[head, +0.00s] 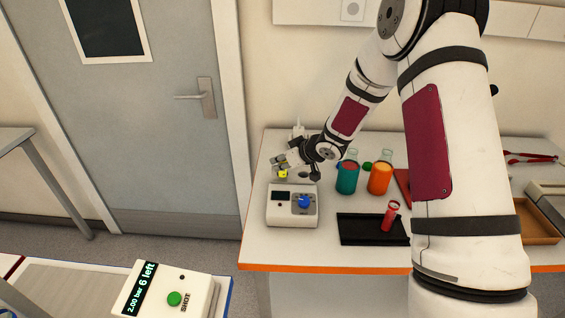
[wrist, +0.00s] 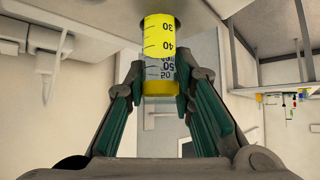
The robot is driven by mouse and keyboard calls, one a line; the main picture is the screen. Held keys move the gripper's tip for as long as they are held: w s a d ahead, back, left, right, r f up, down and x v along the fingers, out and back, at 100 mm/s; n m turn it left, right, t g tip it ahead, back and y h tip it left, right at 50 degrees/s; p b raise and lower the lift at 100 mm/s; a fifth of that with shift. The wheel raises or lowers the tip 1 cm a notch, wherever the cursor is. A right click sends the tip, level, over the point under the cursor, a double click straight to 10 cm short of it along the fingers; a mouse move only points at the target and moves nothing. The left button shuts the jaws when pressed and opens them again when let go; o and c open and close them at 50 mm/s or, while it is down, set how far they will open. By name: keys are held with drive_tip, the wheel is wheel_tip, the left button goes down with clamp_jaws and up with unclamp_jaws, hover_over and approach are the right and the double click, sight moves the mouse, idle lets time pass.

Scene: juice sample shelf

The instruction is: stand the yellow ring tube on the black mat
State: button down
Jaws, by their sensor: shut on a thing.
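My gripper (head: 281,165) is at the left part of the table, just behind the white device. In the wrist view my gripper (wrist: 161,88) is shut on the yellow ring tube (wrist: 159,38), a clear graduated cylinder with yellow inside and a yellow band at one end. A dark round patch meets the tube's other end at a pale surface; I cannot tell if it is a hole or shadow. The tube's yellow (head: 283,174) shows small in the head view. The black mat (head: 358,230) lies at the table's front, right of the device, apart from the gripper.
A red tube (head: 391,216) stands on the mat's right part. A teal bottle (head: 347,178) and an orange bottle (head: 379,179) stand behind the mat. The mat's left part is bare.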

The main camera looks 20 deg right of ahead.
drive_tip(key=shift+r, duration=0.15)
drive_tip(key=shift+r+p, duration=0.85)
drive_tip(key=shift+r, duration=1.9)
drive_tip(key=shift+s, duration=0.1)
